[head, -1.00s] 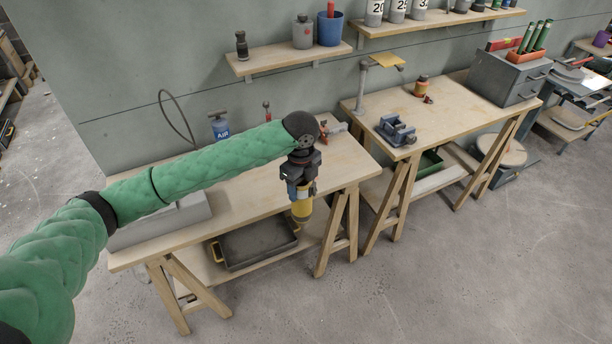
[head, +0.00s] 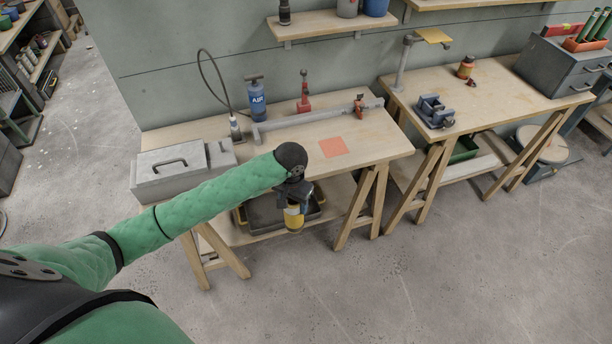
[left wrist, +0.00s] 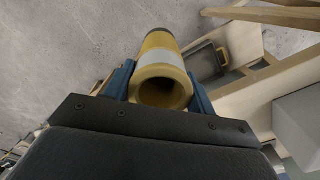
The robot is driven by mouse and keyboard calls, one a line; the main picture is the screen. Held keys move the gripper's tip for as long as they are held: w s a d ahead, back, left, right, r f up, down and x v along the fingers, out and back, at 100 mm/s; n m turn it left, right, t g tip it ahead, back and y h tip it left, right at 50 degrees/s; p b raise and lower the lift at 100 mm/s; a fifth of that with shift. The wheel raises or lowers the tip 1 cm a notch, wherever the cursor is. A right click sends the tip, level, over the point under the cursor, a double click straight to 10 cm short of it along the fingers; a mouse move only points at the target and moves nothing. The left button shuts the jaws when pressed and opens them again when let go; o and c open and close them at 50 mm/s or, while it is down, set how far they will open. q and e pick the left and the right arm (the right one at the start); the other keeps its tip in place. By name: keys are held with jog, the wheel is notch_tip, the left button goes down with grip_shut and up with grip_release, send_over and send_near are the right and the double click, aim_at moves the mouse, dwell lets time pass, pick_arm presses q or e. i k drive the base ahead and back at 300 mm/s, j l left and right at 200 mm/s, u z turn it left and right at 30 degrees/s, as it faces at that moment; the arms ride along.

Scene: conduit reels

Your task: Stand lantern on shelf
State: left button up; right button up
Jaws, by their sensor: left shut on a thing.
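The lantern (head: 294,219) is a yellow cylinder with a pale band and a dark end. My left gripper (head: 293,203) is shut on it and holds it in the air, pointing down, in front of the left workbench. In the left wrist view the lantern (left wrist: 160,60) sits between the blue fingers of the gripper (left wrist: 160,88), its hollow near end facing the camera. A wooden wall shelf (head: 330,27) is above the left bench, cut by the top edge. The bench also has a low shelf (head: 235,238). My right gripper is out of view.
The left workbench (head: 385,150) carries a grey toolbox (head: 170,178), a blue air pump (head: 256,100), a red tool, a grey bar and a flat orange square (head: 333,147). A black tray (head: 262,218) lies on its low shelf. The right bench (head: 500,95) holds a vise (head: 435,112).

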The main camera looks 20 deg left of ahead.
aim_at(315, 20)
jog(key=i+l+u, duration=0.1)
jog(key=u, duration=0.4)
jog(key=l+u, duration=0.2)
jog(key=u, duration=0.25)
jog(key=i+l+u, duration=0.1)
jog(key=l+u, duration=0.35)
jog(key=l, duration=0.7)
jog(key=k+l+u, duration=0.1)
jog(key=l+u, duration=0.35)
jog(key=l, duration=0.65)
jog(key=k+l, duration=0.1)
jog(key=l, duration=0.55)
jog(key=k+l, duration=0.1)
jog(key=l, duration=0.55)
jog(key=k+l, duration=0.1)
jog(key=l, duration=0.5)
